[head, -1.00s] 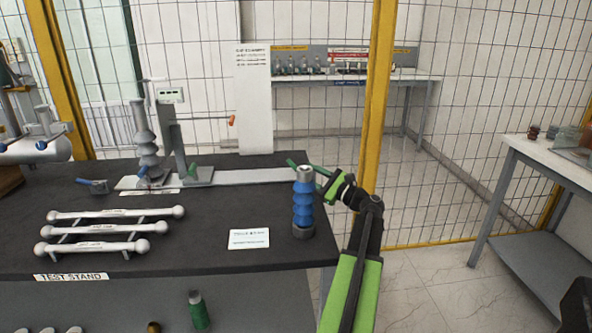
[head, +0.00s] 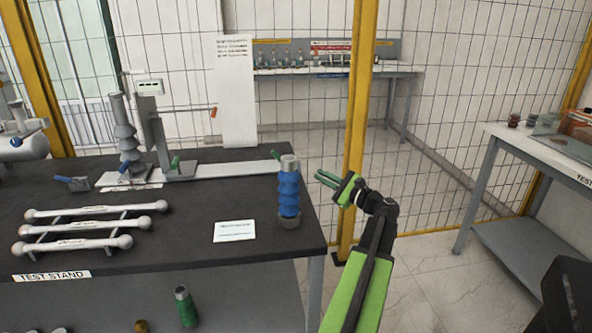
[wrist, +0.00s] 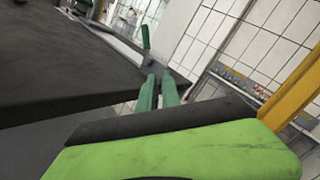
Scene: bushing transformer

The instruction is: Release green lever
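A small green lever (head: 275,155) stands at the right end of the flat rail on the black test stand, partly behind the blue bushing. In the wrist view the green lever (wrist: 145,37) stands upright on a grey base, beyond my fingertips. A second green lever (head: 175,162) is on the clamp fixture farther left. My gripper (head: 318,177) is to the right of the blue bushing, just off the stand's right edge. Its two green fingers are slightly apart with nothing between them. In the wrist view my gripper (wrist: 160,76) points toward the stand's far corner and touches no lever.
The blue bushing (head: 289,193) stands upright near the stand's right edge, close to my gripper. The black stand top (head: 185,205) also holds white ball-ended bars (head: 85,229) and a label card. A yellow fence post (head: 358,110) rises behind my gripper. Open floor lies to the right.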

